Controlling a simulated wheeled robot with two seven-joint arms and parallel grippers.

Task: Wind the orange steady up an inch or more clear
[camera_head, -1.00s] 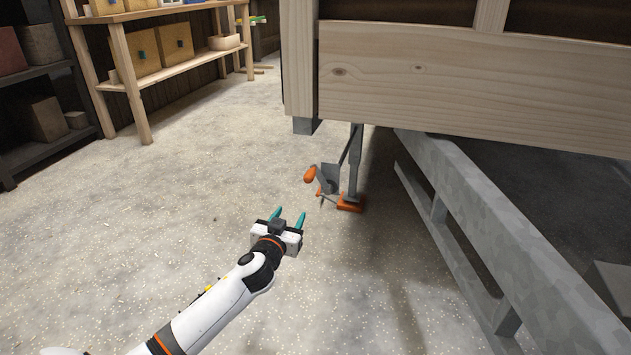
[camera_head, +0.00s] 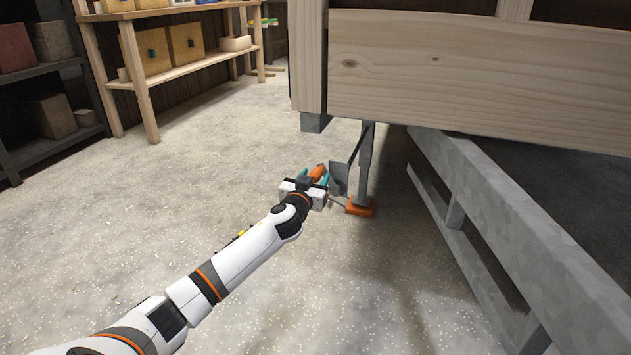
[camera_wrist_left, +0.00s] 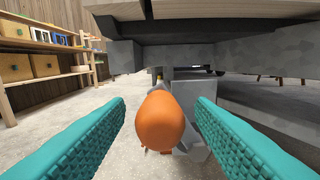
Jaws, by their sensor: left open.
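The steady is a grey metal leg (camera_head: 364,165) under the trailer's corner, with an orange foot (camera_head: 360,207) at floor level. I cannot tell whether the foot touches the floor. Its crank has an orange handle (camera_head: 317,172). My left gripper (camera_head: 313,179) is at the handle, with its teal fingers open on either side. In the left wrist view the handle's rounded orange end (camera_wrist_left: 166,122) sits between the two fingers (camera_wrist_left: 160,130), apart from both. It hides much of the leg behind it. My right gripper is not in view.
The trailer's wooden body (camera_head: 460,80) overhangs the steady. A galvanised chassis rail (camera_head: 500,215) runs along the right. A wooden shelf with boxes (camera_head: 165,75) stands at the back left. The floor on the left is clear.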

